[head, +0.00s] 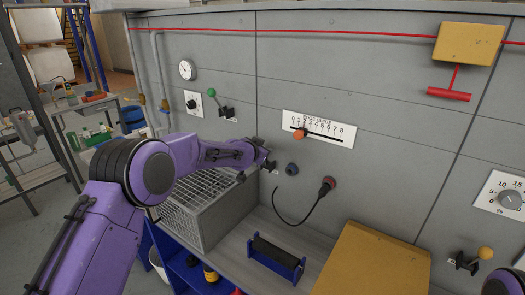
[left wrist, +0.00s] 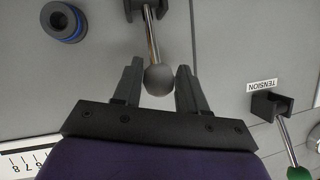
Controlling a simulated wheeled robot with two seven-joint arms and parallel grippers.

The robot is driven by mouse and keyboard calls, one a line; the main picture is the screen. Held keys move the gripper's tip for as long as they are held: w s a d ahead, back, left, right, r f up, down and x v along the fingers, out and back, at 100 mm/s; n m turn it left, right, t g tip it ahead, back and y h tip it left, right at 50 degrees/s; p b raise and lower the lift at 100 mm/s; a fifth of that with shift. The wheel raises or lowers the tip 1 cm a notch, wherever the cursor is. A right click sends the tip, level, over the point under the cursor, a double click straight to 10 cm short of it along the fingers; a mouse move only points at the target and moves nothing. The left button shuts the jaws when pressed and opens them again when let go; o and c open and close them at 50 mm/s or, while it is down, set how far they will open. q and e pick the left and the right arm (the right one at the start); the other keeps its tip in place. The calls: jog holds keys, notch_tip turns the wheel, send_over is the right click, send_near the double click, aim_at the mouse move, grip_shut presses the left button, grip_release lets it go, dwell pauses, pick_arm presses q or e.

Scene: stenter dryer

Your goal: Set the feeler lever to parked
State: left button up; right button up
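A lever with a grey ball knob (left wrist: 158,79) on a metal rod shows in the left wrist view, its dark bracket at the top edge; no label on it is visible. My left gripper (left wrist: 158,72) is open, with one finger on each side of the ball and small gaps showing. I cannot tell whether either finger touches it. In the head view my left gripper (head: 268,164) is at the grey machine panel, mostly hiding this lever. My right gripper is out of view; only part of my right arm shows at the lower right corner.
A green-knobbed lever (head: 213,94) labelled TENSION in the wrist view is left of the gripper in the head view. An edge guide scale (head: 320,130), a blue socket (head: 291,169) and a plug with a cable (head: 327,185) are near. A wire basket (head: 205,205) stands below.

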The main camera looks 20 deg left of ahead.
pick_arm(q)
jog(key=shift+o, duration=0.9)
jog(key=shift+w+r, duration=0.15)
jog(key=shift+r, duration=0.05)
jog(key=shift+d+f, duration=0.1)
jog(key=shift+f, duration=0.1)
jog(key=shift+s+b, duration=0.3)
jog(key=b+v, duration=0.4)
jog(key=v, duration=0.6)
jog(key=shift+r, duration=0.15)
jog(key=shift+w, duration=0.1)
